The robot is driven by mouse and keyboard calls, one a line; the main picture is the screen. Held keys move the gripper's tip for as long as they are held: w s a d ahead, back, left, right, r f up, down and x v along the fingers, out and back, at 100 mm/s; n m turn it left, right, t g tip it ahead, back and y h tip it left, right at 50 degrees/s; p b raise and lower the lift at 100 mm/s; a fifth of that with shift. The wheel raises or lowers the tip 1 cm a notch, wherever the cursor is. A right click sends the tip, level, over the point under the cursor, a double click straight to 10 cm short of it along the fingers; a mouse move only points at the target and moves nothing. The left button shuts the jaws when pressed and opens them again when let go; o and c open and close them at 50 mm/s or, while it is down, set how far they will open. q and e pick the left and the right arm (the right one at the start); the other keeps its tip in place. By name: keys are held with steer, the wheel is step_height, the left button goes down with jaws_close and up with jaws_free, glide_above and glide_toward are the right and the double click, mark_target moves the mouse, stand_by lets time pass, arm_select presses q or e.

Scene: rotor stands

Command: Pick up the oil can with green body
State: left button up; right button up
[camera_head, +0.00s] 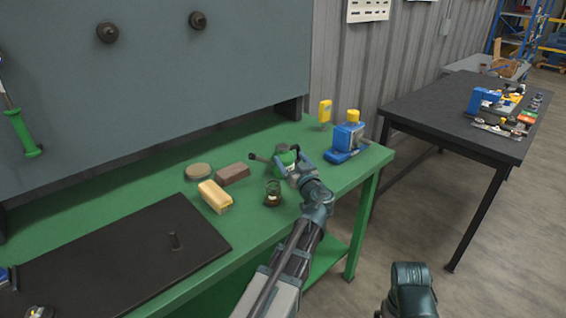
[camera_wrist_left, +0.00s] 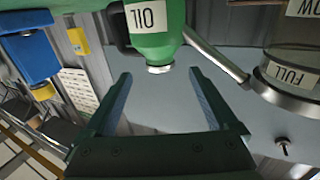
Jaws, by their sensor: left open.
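The oil can with green body (camera_head: 286,157) stands near the right end of the green bench, partly hidden by my gripper in the head view. In the left wrist view the oil can (camera_wrist_left: 157,22) appears upside down, with a white "OIL" label, a pale cap and a thin grey spout. My left gripper (camera_head: 288,168) is at the can in the head view. In the left wrist view the left gripper (camera_wrist_left: 160,76) is open, with the can's cap between its fingertips. No contact can be made out. My right gripper is not in view.
A glass jar (camera_head: 273,192) stands close in front of the can; its "FULL" label (camera_wrist_left: 277,73) shows in the wrist view. A blue vise-like tool (camera_head: 346,140) stands to the right. A yellow block (camera_head: 215,196) and brown block (camera_head: 232,174) lie left. A dark mat (camera_head: 110,255) covers the bench's left.

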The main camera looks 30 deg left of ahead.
mark_target(285, 152)
arm_select(q)
steer(key=x, duration=0.5)
steer(key=shift+w+a, duration=0.15)
steer(key=shift+w, duration=0.05)
steer(key=shift+s, duration=0.1)
jaws_close()
